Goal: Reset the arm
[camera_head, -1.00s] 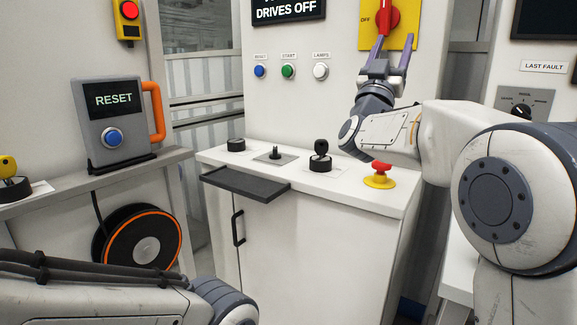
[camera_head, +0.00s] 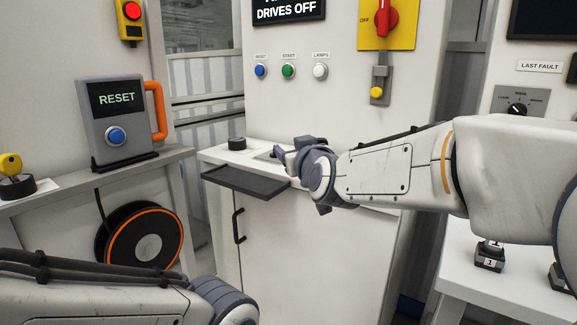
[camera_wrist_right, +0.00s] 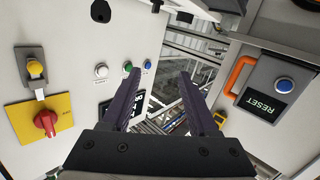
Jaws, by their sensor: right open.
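The grey reset box (camera_head: 97,127) with a RESET screen and a blue button (camera_head: 115,136) stands on the left bench. An orange handle (camera_head: 155,110) is on its right side. The box also shows at the right of the right wrist view (camera_wrist_right: 257,83), tilted. My right gripper (camera_head: 279,152) is over the white cabinet's top, right of the reset box and apart from it, pointing left. In the right wrist view its two fingers (camera_wrist_right: 160,78) are apart with nothing between them. My left arm lies along the bottom left; its gripper does not show.
The white cabinet (camera_head: 290,230) has a dark shelf (camera_head: 245,182) sticking out and a black knob (camera_head: 236,144) on top. My right arm hides much of its top. A red rotary switch (camera_head: 381,17) is on the wall panel. A yellow-topped knob (camera_head: 13,175) stands on the left bench.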

